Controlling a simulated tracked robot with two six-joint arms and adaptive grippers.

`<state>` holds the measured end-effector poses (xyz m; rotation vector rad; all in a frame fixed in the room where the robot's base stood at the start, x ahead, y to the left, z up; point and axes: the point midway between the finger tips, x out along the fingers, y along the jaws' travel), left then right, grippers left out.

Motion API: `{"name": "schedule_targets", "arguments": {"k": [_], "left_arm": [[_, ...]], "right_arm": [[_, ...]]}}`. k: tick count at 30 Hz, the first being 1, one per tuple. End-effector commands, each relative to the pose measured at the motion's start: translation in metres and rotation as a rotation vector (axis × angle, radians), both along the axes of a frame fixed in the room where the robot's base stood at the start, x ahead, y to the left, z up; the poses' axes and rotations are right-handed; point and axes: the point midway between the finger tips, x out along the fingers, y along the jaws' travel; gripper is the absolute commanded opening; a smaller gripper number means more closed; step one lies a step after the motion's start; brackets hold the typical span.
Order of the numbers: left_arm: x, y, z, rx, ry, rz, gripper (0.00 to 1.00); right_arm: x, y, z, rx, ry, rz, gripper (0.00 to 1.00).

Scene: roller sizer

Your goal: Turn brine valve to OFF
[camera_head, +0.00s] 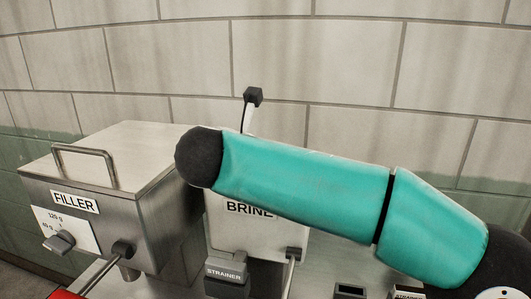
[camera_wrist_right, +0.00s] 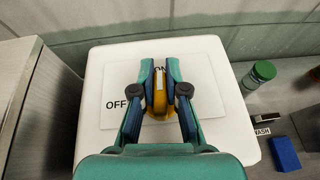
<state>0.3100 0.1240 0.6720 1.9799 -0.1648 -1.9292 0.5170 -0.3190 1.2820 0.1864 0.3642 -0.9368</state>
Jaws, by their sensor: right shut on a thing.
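The brine valve is an orange-yellow knob (camera_wrist_right: 158,92) with a white stripe. It sits on a white plate (camera_wrist_right: 118,80) on top of the pale brine box (camera_wrist_right: 92,125). The white stripe points toward the partly hidden ON label at the top. The OFF label (camera_wrist_right: 115,104) is to the left of the knob. My right gripper (camera_wrist_right: 159,72) is shut on the knob, one finger on each side. In the head view the brine box (camera_head: 240,235) stands behind my teal right arm, which hides its top and the knob. My left gripper is in neither view.
The steel filler box (camera_head: 120,165) with a handle stands left of the brine box. A strainer block (camera_head: 227,273) is at the brine box's front. In the wrist view a green-lidded jar (camera_wrist_right: 260,73) and a blue block (camera_wrist_right: 284,154) lie to the right.

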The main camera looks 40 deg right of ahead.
Motion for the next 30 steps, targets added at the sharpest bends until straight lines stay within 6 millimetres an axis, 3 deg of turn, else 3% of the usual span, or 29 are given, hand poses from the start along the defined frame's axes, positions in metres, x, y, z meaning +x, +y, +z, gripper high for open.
{"name": "schedule_targets", "arguments": {"k": [8,19,30], "left_arm": [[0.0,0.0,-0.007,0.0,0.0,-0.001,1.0],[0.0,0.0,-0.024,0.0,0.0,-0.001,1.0],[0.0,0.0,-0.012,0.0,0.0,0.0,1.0]], "right_arm": [[0.0,0.002,0.0,-0.001,-0.005,0.048,0.0],[0.001,0.003,0.0,-0.001,-0.006,0.284,0.0],[0.002,0.005,0.003,0.0,-0.001,0.544,0.0]]}}
